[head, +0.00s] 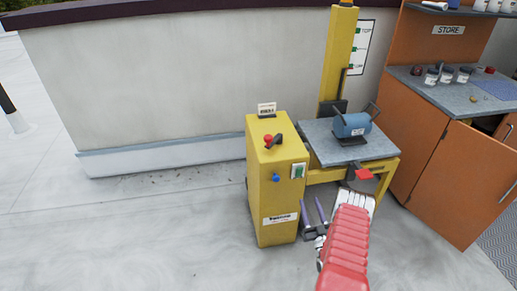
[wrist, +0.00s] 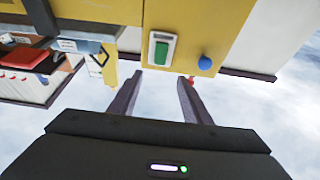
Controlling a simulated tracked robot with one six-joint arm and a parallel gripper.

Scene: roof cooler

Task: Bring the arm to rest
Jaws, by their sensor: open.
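My gripper (head: 314,212) is open and empty, its two purple-grey fingers pointing up beside the right face of the yellow cabinet in the head view. My red and white arm reaches to it from the lower right. In the wrist view my gripper (wrist: 158,85) shows two parted fingers with nothing between them. Beyond them is the yellow cabinet (wrist: 190,20), upside down, with a green switch (wrist: 160,50) and a blue knob (wrist: 205,62). The fingers appear apart from the cabinet.
The yellow cabinet (head: 262,195) carries a red-knobbed lever (head: 272,141). Beside it a grey-topped platform (head: 338,150) bears a blue cylinder (head: 352,125) below a yellow mast (head: 338,55). An orange store unit (head: 425,165) stands right. The roof floor (head: 120,235) at left is clear.

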